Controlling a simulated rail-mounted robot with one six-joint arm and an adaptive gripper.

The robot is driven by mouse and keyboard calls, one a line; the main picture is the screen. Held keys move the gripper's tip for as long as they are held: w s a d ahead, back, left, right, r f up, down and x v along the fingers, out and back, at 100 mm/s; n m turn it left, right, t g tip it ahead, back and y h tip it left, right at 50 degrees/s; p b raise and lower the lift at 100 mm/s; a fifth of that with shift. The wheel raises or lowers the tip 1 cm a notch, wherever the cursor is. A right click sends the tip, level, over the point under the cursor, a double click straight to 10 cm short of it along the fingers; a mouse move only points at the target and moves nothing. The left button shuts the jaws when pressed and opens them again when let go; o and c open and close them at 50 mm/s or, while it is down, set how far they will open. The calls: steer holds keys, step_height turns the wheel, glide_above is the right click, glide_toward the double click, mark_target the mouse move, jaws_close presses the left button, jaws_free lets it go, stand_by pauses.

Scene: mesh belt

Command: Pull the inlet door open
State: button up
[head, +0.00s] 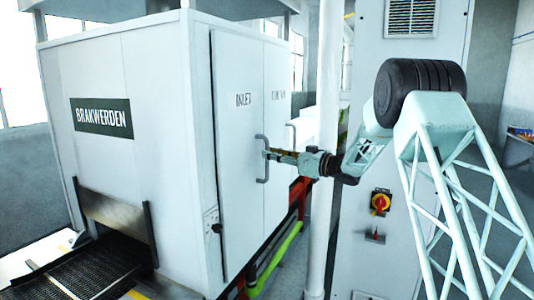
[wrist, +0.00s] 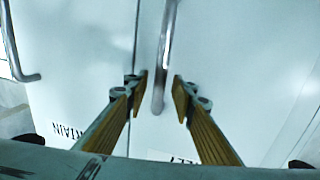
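The inlet door (head: 232,190) is the pale panel lettered INLET on the side of the large white cabinet; it looks shut and flush. Its grey bar handle (head: 262,172) stands upright near the door's right edge. My gripper (head: 268,153) reaches in from the right at the handle. In the wrist view the handle (wrist: 168,40) runs down between the two yellow-padded fingers of my gripper (wrist: 160,92). The fingers are apart, with a gap showing on each side of the bar. The lettering there is upside down and partly hidden by my gripper.
A second door (head: 278,125) adjoins on the right, with its own handle (head: 294,140), also in the wrist view (wrist: 14,50). A white post (head: 325,120) and a grey cabinet with a red-yellow switch (head: 381,202) stand close to my arm. A mesh belt (head: 85,270) lies front left.

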steer(key=shift+x, duration=1.25)
jaws_close()
